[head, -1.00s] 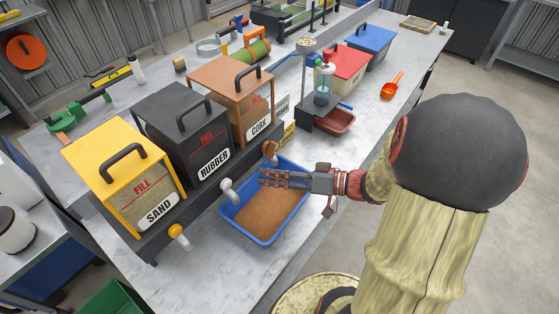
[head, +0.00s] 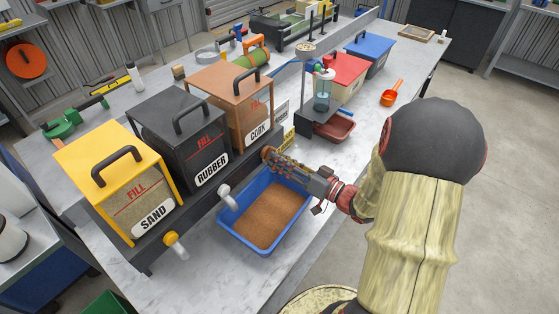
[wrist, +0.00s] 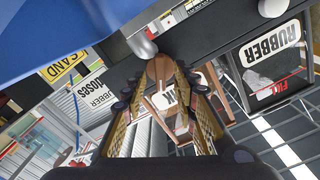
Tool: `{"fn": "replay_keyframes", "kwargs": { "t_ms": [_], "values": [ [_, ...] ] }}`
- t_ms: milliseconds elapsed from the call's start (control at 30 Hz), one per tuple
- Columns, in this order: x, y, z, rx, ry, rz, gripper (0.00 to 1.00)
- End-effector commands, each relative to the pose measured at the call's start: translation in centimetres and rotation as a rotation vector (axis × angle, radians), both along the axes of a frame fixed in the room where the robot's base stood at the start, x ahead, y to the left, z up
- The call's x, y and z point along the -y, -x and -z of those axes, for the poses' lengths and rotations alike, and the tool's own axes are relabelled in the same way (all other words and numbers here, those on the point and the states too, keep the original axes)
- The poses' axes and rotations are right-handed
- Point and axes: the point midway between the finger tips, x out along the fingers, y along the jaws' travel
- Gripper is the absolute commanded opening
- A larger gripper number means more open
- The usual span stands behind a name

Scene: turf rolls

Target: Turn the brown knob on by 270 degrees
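The brown knob (head: 266,151) is on the front of the black dispenser base, below the brown cork box (head: 230,85). In the head view it is partly covered by my gripper (head: 271,156), whose fingertips reach it from the right. In the wrist view, turned upside down, the brown knob (wrist: 160,69) lies between the tips of the two spread fingers of my gripper (wrist: 160,76). A small gap seems to show on each side, so the gripper looks open around the knob. Contact cannot be told.
A blue tray (head: 229,228) with brown granules stands just below my gripper. A white knob (head: 225,196) and a yellow knob (head: 171,239) sit further left along the base. A stand with a red tray (head: 334,128) is to the right.

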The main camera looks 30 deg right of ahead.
Motion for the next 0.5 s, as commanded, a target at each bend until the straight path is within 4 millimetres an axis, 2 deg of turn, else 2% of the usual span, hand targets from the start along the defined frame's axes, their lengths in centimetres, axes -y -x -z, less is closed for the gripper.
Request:
{"fn": "replay_keyframes", "kwargs": {
  "t_ms": [133,400,500],
  "values": [
    [-0.28,-0.67,0.0,0.0,0.0,-0.001,0.29],
    [-0.31,-0.79,-0.02,0.0,-0.001,0.0,0.29],
    [-0.31,-0.78,-0.02,0.0,-0.001,0.0,0.24]
  ]
}}
